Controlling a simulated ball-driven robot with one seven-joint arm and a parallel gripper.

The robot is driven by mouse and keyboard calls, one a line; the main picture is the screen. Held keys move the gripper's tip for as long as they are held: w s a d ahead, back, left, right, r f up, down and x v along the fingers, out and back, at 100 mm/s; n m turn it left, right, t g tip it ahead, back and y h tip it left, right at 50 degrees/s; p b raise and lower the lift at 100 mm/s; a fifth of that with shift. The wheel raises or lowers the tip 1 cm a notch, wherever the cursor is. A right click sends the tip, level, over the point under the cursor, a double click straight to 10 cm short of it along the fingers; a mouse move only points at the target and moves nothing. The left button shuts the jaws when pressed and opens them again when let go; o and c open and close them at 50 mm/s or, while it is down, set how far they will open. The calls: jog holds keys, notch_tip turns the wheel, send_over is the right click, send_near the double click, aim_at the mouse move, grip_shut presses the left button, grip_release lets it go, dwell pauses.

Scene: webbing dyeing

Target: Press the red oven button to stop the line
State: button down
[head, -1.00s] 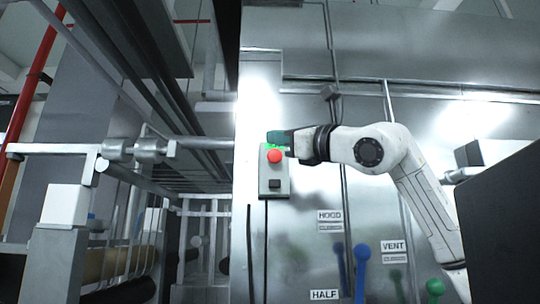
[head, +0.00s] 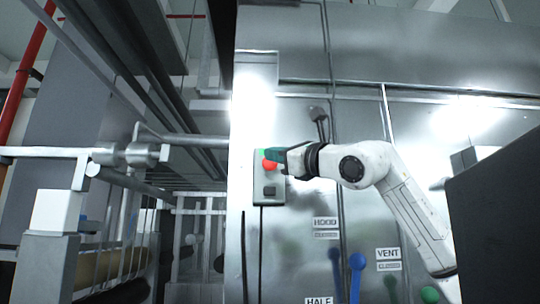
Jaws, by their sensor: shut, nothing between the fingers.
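The red button (head: 268,165) is a round knob on a grey control box (head: 270,199) fixed to the steel oven wall. My gripper (head: 266,153), with teal fingers, is shut and empty. It reaches in from the right, in front of the upper part of the box. The fingers overlap the upper right edge of the red button in the picture; I cannot tell whether they touch it. A bit of green (head: 260,153) shows at the fingertips, partly covered. A small dark switch (head: 269,191) sits below the red button.
Blue levers (head: 357,264) and a green knob (head: 430,295) stand low on the wall near the HOOD (head: 325,222) and VENT (head: 388,254) labels. A metal roller frame (head: 120,155) is at left. A dark block (head: 497,225) fills the lower right.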

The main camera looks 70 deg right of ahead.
aim_at(270, 163)
jog(key=shift+w+d+p, duration=0.3)
jog(key=shift+w+d, duration=0.1)
jog(key=shift+d, duration=0.5)
jog(key=shift+w+d+p, duration=0.25)
jog(key=shift+w+d, duration=0.1)
jog(key=shift+d, duration=0.65)
dwell(0.7)
jog(key=shift+w+d, duration=0.15)
jog(key=shift+d, duration=0.1)
jog(key=shift+w+d, duration=0.2)
jog(key=shift+d, duration=0.3)
dwell(0.9)
dwell(0.3)
jog(key=shift+s+a+b, duration=0.2)
jog(key=shift+a+b, duration=0.1)
jog(key=shift+a, duration=0.15)
jog(key=shift+s+a+b, duration=0.2)
jog(key=shift+a+b, duration=0.05)
jog(key=shift+a, duration=0.2)
jog(key=shift+a, duration=0.1)
